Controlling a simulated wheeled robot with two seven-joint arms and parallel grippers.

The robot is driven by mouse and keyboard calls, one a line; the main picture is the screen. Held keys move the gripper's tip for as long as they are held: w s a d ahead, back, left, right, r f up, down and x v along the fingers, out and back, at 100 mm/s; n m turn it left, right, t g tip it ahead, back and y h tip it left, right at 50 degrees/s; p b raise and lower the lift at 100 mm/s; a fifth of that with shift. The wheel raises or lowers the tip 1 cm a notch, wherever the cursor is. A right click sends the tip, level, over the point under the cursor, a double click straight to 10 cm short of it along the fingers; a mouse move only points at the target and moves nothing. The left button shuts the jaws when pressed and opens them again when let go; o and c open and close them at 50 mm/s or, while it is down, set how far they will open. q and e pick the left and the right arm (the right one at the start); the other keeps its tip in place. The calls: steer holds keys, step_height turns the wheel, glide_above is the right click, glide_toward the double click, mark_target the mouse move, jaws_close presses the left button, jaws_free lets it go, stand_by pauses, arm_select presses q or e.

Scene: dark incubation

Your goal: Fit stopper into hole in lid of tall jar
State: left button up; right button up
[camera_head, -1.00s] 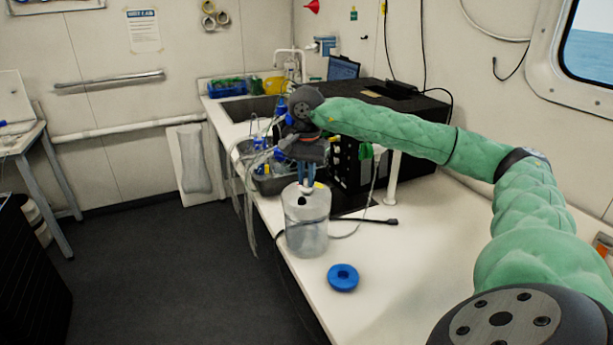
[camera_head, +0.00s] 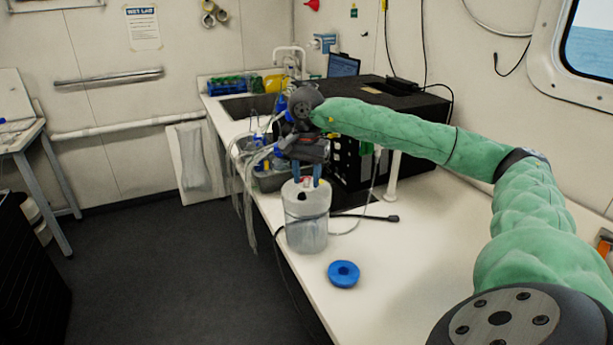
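The tall jar (camera_head: 306,232) is a translucent white cylinder standing upright on the bench near its left edge. Its pale lid (camera_head: 292,192) shows a small dark spot that looks like the hole (camera_head: 302,197). My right gripper (camera_head: 307,182) points down just over the lid, its two blue fingers spread apart. A small pale piece with a reddish mark, seemingly the stopper (camera_head: 306,185), shows between the fingertips at lid level. I cannot tell whether it sits in a hole or on the lid. My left gripper is out of view.
A blue ring (camera_head: 343,274) lies on the white bench (camera_head: 400,285) in front of the jar. A black cable (camera_head: 365,217) runs behind the jar. A grey bin with tubing and a black box (camera_head: 405,115) stand farther back. The front right bench is clear.

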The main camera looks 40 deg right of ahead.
step_height(320, 180, up, 6)
steer(key=shift+r+b, duration=0.15)
steer(key=shift+b, duration=0.85)
steer(key=shift+r, duration=0.75)
